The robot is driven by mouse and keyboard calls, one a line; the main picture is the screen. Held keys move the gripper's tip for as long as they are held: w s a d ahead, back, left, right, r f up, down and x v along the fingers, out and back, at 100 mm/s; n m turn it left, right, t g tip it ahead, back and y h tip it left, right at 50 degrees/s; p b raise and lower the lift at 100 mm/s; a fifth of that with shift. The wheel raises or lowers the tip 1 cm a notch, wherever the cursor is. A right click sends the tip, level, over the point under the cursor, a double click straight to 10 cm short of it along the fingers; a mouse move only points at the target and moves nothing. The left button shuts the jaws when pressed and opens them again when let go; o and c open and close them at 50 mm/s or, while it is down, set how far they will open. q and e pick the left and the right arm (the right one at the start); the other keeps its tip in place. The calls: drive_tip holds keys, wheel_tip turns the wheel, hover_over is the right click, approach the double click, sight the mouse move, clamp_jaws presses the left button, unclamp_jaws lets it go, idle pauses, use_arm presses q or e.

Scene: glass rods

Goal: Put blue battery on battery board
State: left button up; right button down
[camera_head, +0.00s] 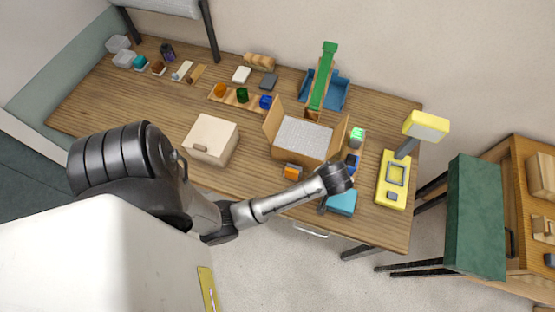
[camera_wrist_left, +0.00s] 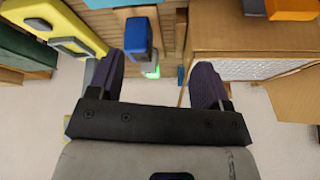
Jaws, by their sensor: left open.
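A blue block (camera_head: 353,161), which looks like the blue battery, is at the right of the table beside the open cardboard box; the wrist end of my left arm partly covers it. In the left wrist view the blue block (camera_wrist_left: 138,38) stands above a wooden strip. My left gripper (camera_wrist_left: 160,75) is open and empty, with the blue block beyond its fingers and nearer the left one. In the head view its fingers are hidden behind the wrist. I cannot tell for sure which piece is the battery board. My right gripper is not in view.
A green-topped item (camera_head: 357,137) stands behind the blue block. The open cardboard box (camera_head: 302,152) is to the left, and a yellow device (camera_head: 392,180) is to the right. A turquoise block (camera_head: 342,201) lies at the front edge. A wooden tray (camera_head: 230,103) holds coloured pieces.

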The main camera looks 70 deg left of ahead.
use_arm(q)
drive_tip(key=s+d+r+m+h, duration=0.1)
drive_tip(key=s+d+m+h, duration=0.1)
drive_tip(key=s, duration=0.9)
drive_tip(key=s+d+r+m+h, duration=0.2)
drive_tip(key=s+d+m, duration=0.2)
drive_tip(key=s+m, duration=0.3)
drive_tip(key=s, duration=0.3)
drive_tip(key=shift+s+d, duration=0.2)
drive_tip(key=shift+s, duration=0.15)
